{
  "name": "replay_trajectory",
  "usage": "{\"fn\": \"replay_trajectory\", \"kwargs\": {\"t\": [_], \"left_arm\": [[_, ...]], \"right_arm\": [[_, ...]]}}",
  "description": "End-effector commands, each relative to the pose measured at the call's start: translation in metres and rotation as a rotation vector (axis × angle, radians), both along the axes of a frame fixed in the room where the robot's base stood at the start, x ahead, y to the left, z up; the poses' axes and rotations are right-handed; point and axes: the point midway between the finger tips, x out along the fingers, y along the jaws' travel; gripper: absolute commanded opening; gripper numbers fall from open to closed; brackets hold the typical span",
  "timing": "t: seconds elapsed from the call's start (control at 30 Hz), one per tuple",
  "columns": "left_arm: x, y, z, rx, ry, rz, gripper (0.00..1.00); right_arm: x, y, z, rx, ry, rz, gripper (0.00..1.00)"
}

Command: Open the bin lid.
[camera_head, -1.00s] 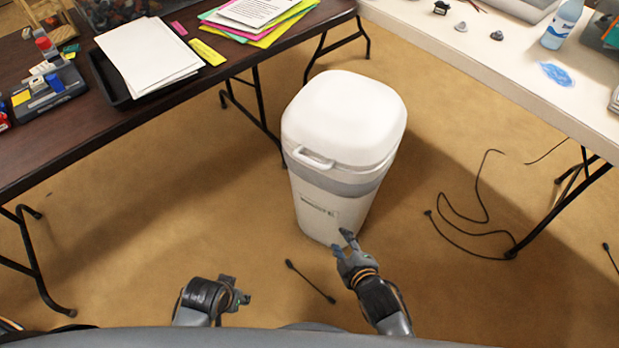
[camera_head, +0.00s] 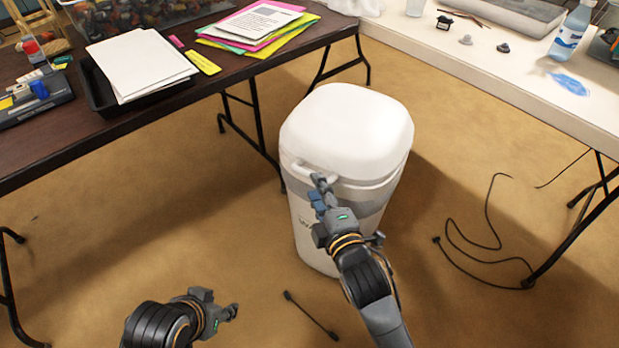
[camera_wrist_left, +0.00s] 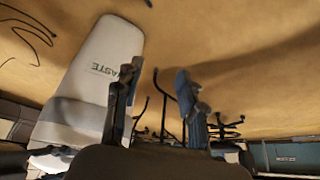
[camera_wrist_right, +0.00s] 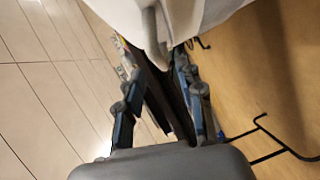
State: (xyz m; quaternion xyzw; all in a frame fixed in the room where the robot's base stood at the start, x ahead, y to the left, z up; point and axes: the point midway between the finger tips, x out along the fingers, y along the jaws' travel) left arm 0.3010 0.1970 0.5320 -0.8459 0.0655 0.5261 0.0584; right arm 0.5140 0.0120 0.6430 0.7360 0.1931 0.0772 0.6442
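The white waste bin (camera_head: 308,222) stands upright on the floor, its lid (camera_head: 346,125) lying shut on top. The lid's handle (camera_head: 296,170) sticks out at the front left. My right gripper (camera_head: 317,184) is at the handle and partly covers it. In the right wrist view, my right gripper (camera_wrist_right: 152,62) is open, with the handle (camera_wrist_right: 151,30) at the gap between its fingertips; contact cannot be told. My left gripper (camera_head: 234,311) is low, left of the bin and apart from it. In the left wrist view, my left gripper (camera_wrist_left: 155,78) is open and empty, with the bin (camera_wrist_left: 92,85) beyond it.
A dark table (camera_head: 60,140) with papers and a tray stands at the left. A pale table (camera_head: 480,62) with a bottle (camera_head: 571,32) stands at the right. Cables (camera_head: 465,245) lie on the floor right of the bin. Floor between the left table and bin is free.

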Motion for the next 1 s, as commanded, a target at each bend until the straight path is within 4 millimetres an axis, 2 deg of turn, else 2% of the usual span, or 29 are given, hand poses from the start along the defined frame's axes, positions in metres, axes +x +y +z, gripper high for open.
{"fn": "replay_trajectory", "kwargs": {"t": [0.1, 0.33, 0.5, 0.8, 1.0], "left_arm": [[0.023, -0.008, 0.005, -0.024, -0.111, -0.01, 0.4], [0.055, -0.018, 0.022, -0.06, -0.278, -0.023, 0.4], [0.064, -0.022, 0.029, -0.072, -0.334, -0.027, 0.4], [0.066, -0.022, 0.031, -0.073, -0.343, -0.027, 0.4], [0.066, -0.022, 0.031, -0.073, -0.343, -0.027, 0.4]], "right_arm": [[0.018, 0.008, -0.004, 0.002, 0.0, 0.0, 0.37], [0.042, 0.018, -0.007, 0.003, 0.001, 0.0, 0.37], [0.049, 0.02, -0.008, 0.002, 0.001, -0.001, 0.37], [0.05, 0.021, -0.008, 0.001, 0.002, -0.001, 0.37], [0.05, 0.021, -0.008, 0.001, 0.002, -0.001, 0.0]]}}
